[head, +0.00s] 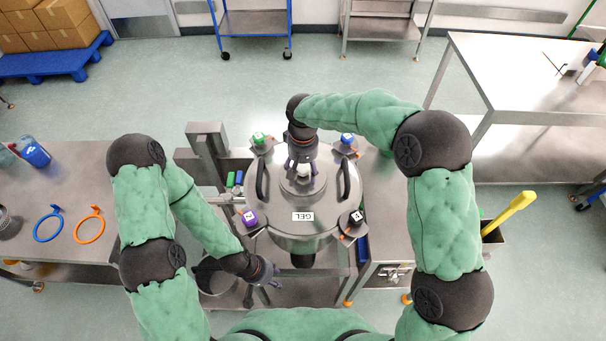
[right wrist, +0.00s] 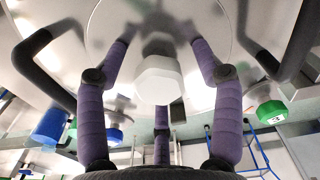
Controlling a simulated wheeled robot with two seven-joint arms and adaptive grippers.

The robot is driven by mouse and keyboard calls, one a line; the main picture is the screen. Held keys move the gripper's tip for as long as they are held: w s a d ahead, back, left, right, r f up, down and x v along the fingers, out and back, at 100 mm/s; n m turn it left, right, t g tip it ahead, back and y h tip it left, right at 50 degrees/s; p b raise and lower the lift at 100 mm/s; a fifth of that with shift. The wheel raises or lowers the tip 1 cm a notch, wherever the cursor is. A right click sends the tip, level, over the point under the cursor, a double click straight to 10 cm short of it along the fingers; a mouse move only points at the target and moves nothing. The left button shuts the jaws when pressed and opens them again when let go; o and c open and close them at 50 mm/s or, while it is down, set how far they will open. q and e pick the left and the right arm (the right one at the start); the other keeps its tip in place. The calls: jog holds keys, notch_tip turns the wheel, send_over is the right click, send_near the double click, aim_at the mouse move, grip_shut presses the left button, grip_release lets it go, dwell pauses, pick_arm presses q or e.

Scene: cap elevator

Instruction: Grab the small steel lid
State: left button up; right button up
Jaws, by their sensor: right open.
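The small steel lid (head: 307,189) is a round disc with a white knob (head: 303,171), on top of the large steel vessel (head: 327,217) labelled GEL. In the right wrist view the lid (right wrist: 104,30) is a grey disc behind the hexagonal white knob (right wrist: 158,80). My right gripper (head: 301,163) is over the lid from its far side. In the right wrist view its purple fingers (right wrist: 160,62) are spread on both sides of the knob, with visible gaps. My left gripper (head: 270,275) is low at the vessel's near left side; its finger opening is unclear.
Black handles (head: 346,180) flank the lid. Clamps with coloured caps surround the vessel: green (head: 258,139), blue (head: 347,139), purple (head: 249,218) and black (head: 356,218). A steel table (head: 70,235) at left holds blue and orange rings.

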grip_shut()
jog(key=shift+r, duration=0.1)
jog(key=shift+r, duration=0.4)
jog(key=r, duration=0.2)
jog(key=shift+w+a+r, duration=0.1)
jog(key=shift+a+r, duration=0.1)
jog(key=shift+r, duration=0.15)
jog(key=w+a+r+p, duration=0.2)
jog(key=w+a+r, duration=0.3)
jog(key=a+r, duration=0.4)
jog(key=a, duration=0.3)
jog(key=shift+w+a+r, duration=0.2)
jog(key=shift+a+r, duration=0.05)
jog(key=shift+a, duration=0.05)
